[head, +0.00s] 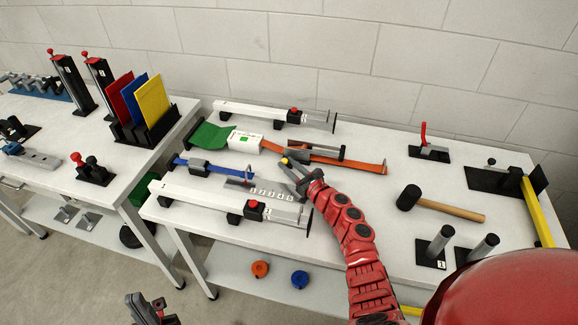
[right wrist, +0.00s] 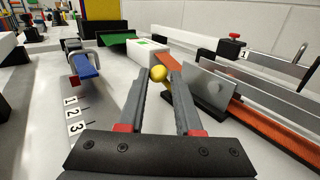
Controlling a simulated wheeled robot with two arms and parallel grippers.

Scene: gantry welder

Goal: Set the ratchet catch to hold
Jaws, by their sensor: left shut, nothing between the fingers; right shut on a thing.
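The orange strap (head: 365,165) runs through a dark ratchet with a grey plate (right wrist: 212,88) near the table's middle. A small yellow knob (right wrist: 158,73) sits between the fingertips of my right gripper (right wrist: 157,80), beside the ratchet; I take it to be the catch's knob. In the head view the yellow knob (head: 285,160) shows at the tips of my right gripper (head: 287,164), which is shut on it. What the knob is fixed to is mostly hidden. My left gripper (head: 150,308) is shut and empty, low at the left, away from the table.
A blue strap with a grey buckle (head: 200,167) and a numbered strip (head: 270,194) lie left of my right gripper. A white box (head: 245,142) is behind.

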